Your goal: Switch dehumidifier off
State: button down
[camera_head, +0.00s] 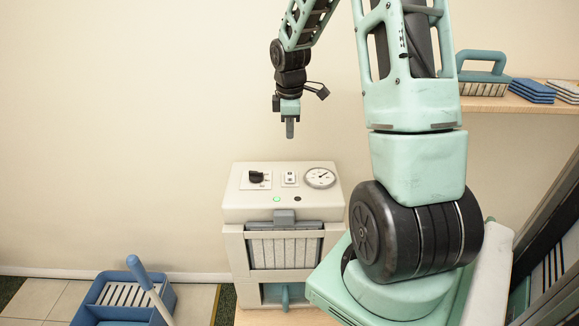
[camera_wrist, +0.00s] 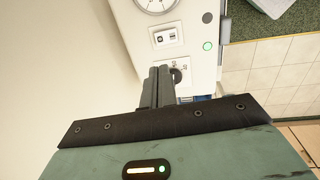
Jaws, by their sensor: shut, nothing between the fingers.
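The dehumidifier (camera_head: 236,205) is a cream box standing against the wall. Its sloped top panel carries a black knob (camera_head: 257,177), a small white switch plate (camera_head: 290,178) and a round gauge (camera_head: 320,178). A green light (camera_head: 276,199) glows on its front edge, beside a dark round button (camera_head: 298,199). My gripper (camera_head: 290,130) points down above the panel, apart from it, shut and empty. In the wrist view, the shut fingers (camera_wrist: 159,84) overlap the panel beside the knob (camera_wrist: 177,75). The switch (camera_wrist: 166,38) and lit green light (camera_wrist: 207,46) also show there.
A blue slatted tray (camera_head: 88,295) with a handled tool sits on the floor at left. A wooden shelf (camera_head: 490,104) at right holds a blue-handled brush (camera_head: 484,72) and stacked pads (camera_head: 532,91). The air left of the dehumidifier is clear.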

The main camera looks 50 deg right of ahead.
aim_at(289, 174)
jog(key=f, duration=0.4)
jog(key=f+p, duration=0.1)
jog(key=f, duration=0.4)
jog(key=w+d+f, duration=0.1)
jog(key=f, duration=0.4)
jog(key=shift+p, duration=0.35)
jog(key=shift+d, duration=0.1)
jog(key=shift+w+f, duration=0.1)
jog(key=shift+f, duration=0.15)
jog(key=shift+r, duration=0.1)
jog(key=shift+s+a+r, duration=0.15)
jog(key=shift+s+a, duration=0.4)
jog(key=shift+a, duration=0.05)
